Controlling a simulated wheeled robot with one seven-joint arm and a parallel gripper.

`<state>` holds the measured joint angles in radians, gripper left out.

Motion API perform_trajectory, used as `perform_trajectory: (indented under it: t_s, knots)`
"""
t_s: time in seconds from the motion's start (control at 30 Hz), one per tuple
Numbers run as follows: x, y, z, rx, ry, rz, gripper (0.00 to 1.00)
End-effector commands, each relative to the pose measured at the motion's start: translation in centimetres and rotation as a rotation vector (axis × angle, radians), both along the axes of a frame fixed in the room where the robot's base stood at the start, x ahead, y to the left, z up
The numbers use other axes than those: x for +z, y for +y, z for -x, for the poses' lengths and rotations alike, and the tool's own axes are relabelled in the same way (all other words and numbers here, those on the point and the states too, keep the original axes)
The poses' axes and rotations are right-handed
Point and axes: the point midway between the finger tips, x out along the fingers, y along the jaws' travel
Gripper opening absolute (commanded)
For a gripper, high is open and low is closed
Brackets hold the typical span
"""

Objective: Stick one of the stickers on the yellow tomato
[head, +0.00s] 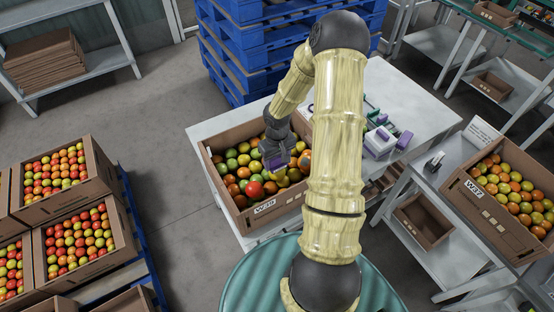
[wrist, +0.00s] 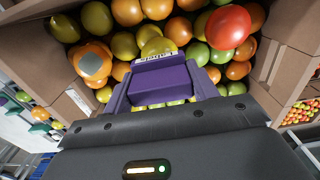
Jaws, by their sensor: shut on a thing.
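My gripper (head: 275,158) is low over an open cardboard crate (head: 222,190) of mixed tomatoes. In the wrist view its purple fingers (wrist: 160,92) are shut on a purple block (wrist: 165,80) with a pale, marked strip along its far edge. A yellow tomato (wrist: 157,48) lies just beyond that strip, partly hidden by the block; I cannot tell whether they touch. Other yellow tomatoes (wrist: 97,20) lie further left. No loose sticker can be made out.
A big red tomato (wrist: 228,27) lies right of the block, among green and orange ones. The crate's walls (wrist: 286,72) stand close on both sides. A white and purple device (head: 379,143) stands on the table (head: 415,110) to the right. Another tomato crate (head: 480,215) is further right.

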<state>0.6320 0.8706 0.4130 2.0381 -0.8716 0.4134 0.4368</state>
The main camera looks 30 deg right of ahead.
Motion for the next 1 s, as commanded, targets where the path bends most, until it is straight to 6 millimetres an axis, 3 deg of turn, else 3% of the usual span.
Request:
perform_trajectory:
  t_s: [1.0]
  knots:
    - [-0.99,0.02,-0.01,0.0,0.0,0.0,0.42]
